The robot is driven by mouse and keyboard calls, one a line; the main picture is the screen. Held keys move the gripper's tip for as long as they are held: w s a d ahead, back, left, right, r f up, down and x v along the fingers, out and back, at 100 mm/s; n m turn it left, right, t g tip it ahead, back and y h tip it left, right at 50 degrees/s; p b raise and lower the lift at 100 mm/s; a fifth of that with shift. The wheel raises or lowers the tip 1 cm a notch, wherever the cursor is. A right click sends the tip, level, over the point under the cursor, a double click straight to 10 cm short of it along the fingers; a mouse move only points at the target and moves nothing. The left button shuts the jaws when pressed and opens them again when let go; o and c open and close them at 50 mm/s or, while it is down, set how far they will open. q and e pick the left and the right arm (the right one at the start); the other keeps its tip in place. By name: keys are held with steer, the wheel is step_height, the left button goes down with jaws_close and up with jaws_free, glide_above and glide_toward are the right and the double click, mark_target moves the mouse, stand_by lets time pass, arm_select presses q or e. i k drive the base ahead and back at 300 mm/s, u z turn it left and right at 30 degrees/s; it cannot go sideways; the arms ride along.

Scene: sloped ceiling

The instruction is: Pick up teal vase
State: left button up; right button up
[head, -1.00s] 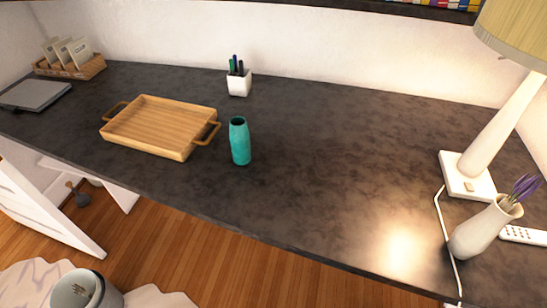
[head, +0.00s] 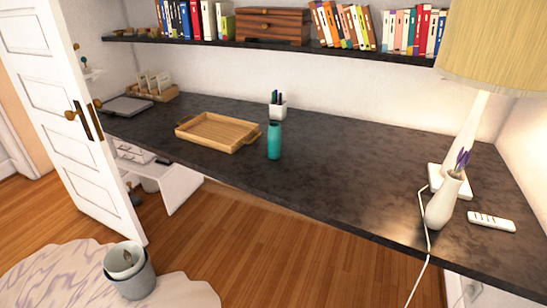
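The teal vase (head: 274,141) stands upright on the dark desk (head: 335,155), near its front edge. It is just right of the wooden tray and apart from it. Neither of my grippers shows in the head view.
A wooden tray (head: 217,131) with handles lies left of the vase. A white pen cup (head: 277,109) stands behind it. A white flower vase (head: 442,202), a lamp (head: 463,135) and its cord are at the right. A shelf (head: 270,46) overhangs the back. An open door (head: 72,115) stands left.

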mark_target(275, 137)
steer(key=u, duration=0.6)
steer(key=i, duration=0.55)
steer(key=u, duration=0.45)
